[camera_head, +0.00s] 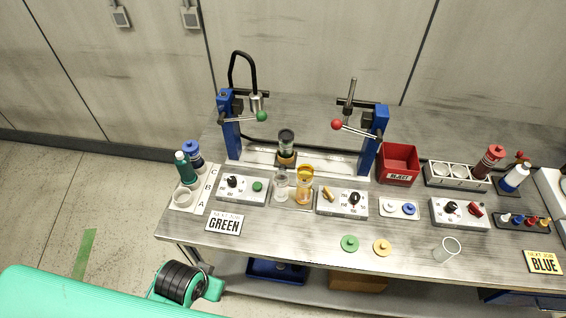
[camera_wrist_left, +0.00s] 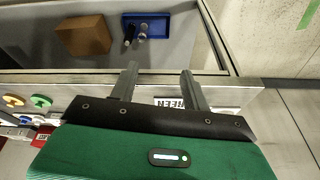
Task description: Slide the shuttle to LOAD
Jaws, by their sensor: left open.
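A rail (camera_head: 255,156) runs along the bench between two blue posts in the head view. I cannot read a LOAD mark. The left post has a green-knobbed lever (camera_head: 262,116), the right post a red-knobbed lever (camera_head: 336,125). My left gripper (camera_wrist_left: 158,72) is open and empty in the left wrist view, near the bench's front edge and away from the rail. My right gripper is not in view.
Control boxes (camera_head: 241,190), glasses and an amber bottle (camera_head: 304,185) stand in front of the rail. A red bin (camera_head: 398,163) is right of the right post. Bottles (camera_head: 184,167) stand at the left end. A blue tray (camera_wrist_left: 147,27) and brown box (camera_wrist_left: 84,36) lie on the lower shelf.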

